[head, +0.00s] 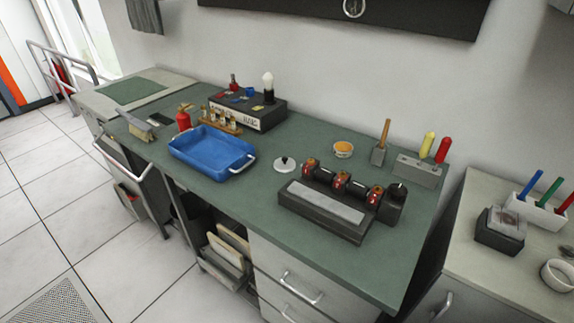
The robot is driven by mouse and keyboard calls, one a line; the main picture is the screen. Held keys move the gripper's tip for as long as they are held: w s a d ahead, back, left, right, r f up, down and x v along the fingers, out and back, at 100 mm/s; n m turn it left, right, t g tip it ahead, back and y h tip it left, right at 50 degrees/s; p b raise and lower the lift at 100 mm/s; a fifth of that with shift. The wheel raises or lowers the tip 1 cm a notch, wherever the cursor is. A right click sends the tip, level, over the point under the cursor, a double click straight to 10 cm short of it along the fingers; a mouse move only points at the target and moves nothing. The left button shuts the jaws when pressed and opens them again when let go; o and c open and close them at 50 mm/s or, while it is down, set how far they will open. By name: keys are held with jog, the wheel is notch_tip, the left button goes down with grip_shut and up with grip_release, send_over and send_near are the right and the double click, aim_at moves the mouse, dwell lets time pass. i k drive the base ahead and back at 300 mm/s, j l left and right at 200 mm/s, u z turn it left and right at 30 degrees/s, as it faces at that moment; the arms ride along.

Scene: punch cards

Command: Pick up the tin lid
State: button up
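A small round pale-silver lid with a dark knob (285,164), which looks like the tin lid, lies on the green worktop (230,200). It sits between the blue tray (212,168) and the dark machine with red-and-black rollers (340,186). Nothing covers it, and it is apart from both. My gripper is not in view.
A dark block with a grey top (325,202) stands right of the lid. An orange-topped bowl (343,149), a mallet (380,145) and a grey holder (418,169) with yellow and red handles stand behind. Bare worktop lies in front of the lid.

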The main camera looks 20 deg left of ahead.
aim_at(285, 164)
jog(key=k+j, duration=0.1)
jog(key=j, duration=0.4)
jog(key=i+j, duration=0.1)
jog(key=j, duration=1.15)
jog(key=i+j, duration=0.15)
jog(key=j, duration=0.5)
jog(key=i+j, duration=0.1)
jog(key=j, duration=0.5)
jog(key=i+j, duration=0.15)
jog(key=j, duration=0.15)
jog(key=i+j, duration=0.2)
jog(key=j+z, duration=0.05)
